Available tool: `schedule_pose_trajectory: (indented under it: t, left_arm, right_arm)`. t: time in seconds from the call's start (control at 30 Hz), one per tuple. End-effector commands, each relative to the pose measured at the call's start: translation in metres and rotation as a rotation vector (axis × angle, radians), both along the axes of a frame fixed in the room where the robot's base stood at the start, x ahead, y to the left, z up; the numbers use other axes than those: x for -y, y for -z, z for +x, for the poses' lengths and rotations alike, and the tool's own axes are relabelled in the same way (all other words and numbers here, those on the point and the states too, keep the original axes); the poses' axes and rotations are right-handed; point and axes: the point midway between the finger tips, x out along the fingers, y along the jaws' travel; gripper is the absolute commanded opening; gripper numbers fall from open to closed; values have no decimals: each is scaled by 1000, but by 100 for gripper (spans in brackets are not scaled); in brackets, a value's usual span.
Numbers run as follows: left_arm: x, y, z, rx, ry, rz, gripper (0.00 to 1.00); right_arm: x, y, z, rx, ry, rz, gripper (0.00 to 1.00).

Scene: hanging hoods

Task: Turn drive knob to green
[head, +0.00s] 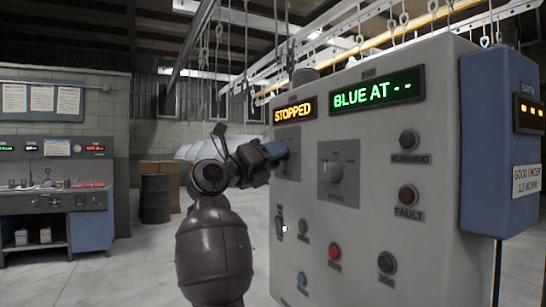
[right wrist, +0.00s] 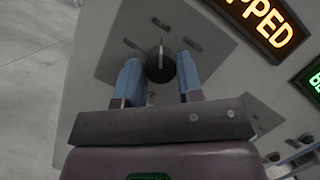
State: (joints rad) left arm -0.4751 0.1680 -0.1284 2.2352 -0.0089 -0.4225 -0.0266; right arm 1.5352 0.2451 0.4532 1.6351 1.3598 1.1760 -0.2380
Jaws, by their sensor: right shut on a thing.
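The black drive knob (right wrist: 160,64) sits on a grey square plate (right wrist: 118,50) below the amber STOPPED display (head: 294,111). Its white pointer line points up toward the top of the plate in the right wrist view. The marks around it are too blurred to read. In the head view the right gripper (head: 276,152) reaches the plate from the left and hides the knob. My left gripper is out of view.
Several buttons and lamps, including a red button (head: 335,252), lie lower and right. A blue box (head: 490,140) juts out at the right. Hooks hang overhead.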

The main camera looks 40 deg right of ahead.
Motion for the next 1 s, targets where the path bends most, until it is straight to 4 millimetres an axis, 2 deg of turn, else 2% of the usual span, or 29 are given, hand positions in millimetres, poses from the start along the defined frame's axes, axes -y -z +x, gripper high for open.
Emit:
schedule_pose_trajectory:
  t: [0.37,1.0]
  left_arm:
    - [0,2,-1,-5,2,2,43]
    - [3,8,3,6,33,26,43]
  right_arm:
    - [0,1,1,89,1,-22,11]
    - [0,5,5,632,2,-154,11]
